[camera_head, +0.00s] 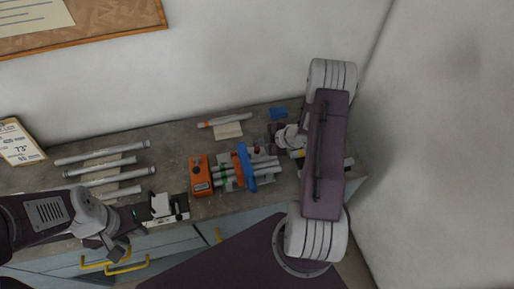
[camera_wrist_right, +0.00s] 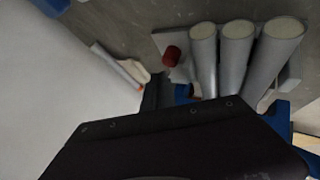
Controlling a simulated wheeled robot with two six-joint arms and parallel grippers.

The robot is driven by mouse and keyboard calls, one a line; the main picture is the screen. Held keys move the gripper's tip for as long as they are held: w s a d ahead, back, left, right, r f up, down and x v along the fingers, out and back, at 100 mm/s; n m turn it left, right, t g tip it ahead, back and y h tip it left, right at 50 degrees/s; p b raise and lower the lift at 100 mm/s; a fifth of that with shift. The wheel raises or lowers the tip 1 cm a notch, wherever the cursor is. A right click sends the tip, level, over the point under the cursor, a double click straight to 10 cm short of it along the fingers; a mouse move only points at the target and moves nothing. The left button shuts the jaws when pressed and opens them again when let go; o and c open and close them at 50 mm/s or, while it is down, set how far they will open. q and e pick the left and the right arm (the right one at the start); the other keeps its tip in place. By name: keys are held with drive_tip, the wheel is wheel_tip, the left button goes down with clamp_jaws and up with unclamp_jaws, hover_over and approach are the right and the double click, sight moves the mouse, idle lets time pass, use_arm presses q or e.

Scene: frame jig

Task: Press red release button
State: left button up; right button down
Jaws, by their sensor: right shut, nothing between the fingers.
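The red release button (camera_wrist_right: 172,56) is a small round red knob at the left edge of a grey jig block (camera_wrist_right: 296,73), beside three grey tubes (camera_wrist_right: 236,48). In the head view the tubes (camera_head: 228,174) lie across the jig under a blue clamp bar (camera_head: 246,168), and I cannot make out the button there. My right gripper (camera_wrist_right: 153,92) is shut and empty, its dark tip below and apart from the button in the wrist picture. My left gripper (camera_head: 168,208) is at the bench's front edge, left of the jig; its jaws are too small to read.
An orange device (camera_head: 201,176) stands just left of the jig. Several loose grey tubes (camera_head: 103,160) lie at the bench's left. A marker-like stick (camera_head: 225,120) and a blue piece (camera_head: 279,113) lie at the back. A wall closes off the right side.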

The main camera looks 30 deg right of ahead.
sight(259, 149)
drive_tip(key=shift+r+p, duration=2.35)
drive_tip(key=shift+r, duration=0.25)
drive_tip(key=shift+f, duration=0.1)
